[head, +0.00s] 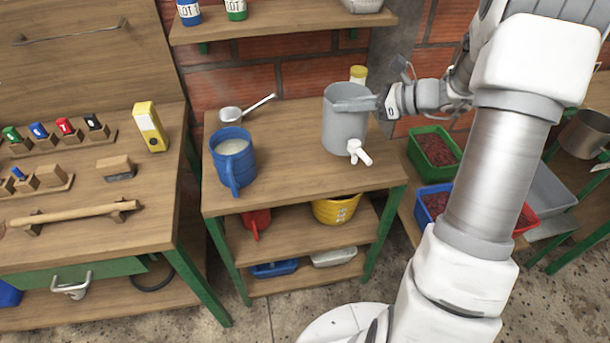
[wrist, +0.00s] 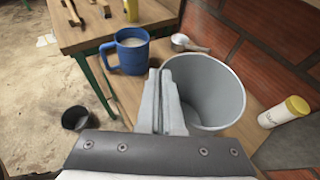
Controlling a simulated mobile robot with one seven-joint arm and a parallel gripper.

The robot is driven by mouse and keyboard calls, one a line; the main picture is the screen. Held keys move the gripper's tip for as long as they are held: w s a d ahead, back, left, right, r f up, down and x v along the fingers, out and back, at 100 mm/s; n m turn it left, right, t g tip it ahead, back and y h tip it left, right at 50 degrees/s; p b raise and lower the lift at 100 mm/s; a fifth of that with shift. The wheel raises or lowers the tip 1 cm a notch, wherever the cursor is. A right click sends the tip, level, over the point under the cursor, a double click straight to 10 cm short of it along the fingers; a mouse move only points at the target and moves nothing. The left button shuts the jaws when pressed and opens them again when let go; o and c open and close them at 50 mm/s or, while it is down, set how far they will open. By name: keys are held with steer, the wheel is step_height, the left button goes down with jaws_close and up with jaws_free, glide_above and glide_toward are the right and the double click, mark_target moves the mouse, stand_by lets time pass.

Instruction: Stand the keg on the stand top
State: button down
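The keg (head: 345,122) is a grey, open-topped tub with a white tap (head: 360,152) low on its front. It is upright at the right part of the wooden stand top (head: 290,165). I cannot tell whether its base touches the wood. My gripper (head: 382,101) reaches it from the right and is shut on its rim. In the wrist view, the fingers (wrist: 165,98) are close together at the near left of the rim, and the keg (wrist: 215,95) looks empty. Its underside is hidden.
A blue jug (head: 233,160) of pale contents and a metal ladle (head: 240,109) are on the stand's left part. A yellow-lidded bottle (head: 358,74) stands behind the keg, near the brick wall. A shelf (head: 280,25) hangs above. Clear wood lies between jug and keg.

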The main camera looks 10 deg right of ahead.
steer(key=w+a+f+b, duration=0.5)
steer(key=a+f, duration=0.2)
steer(key=f, duration=0.3)
steer(key=shift+w+a+f, duration=0.35)
stand_by(0.4)
steer(key=shift+f+b, duration=0.2)
steer(key=shift+b, duration=0.15)
steer(key=c, duration=1.1)
jaws_free()
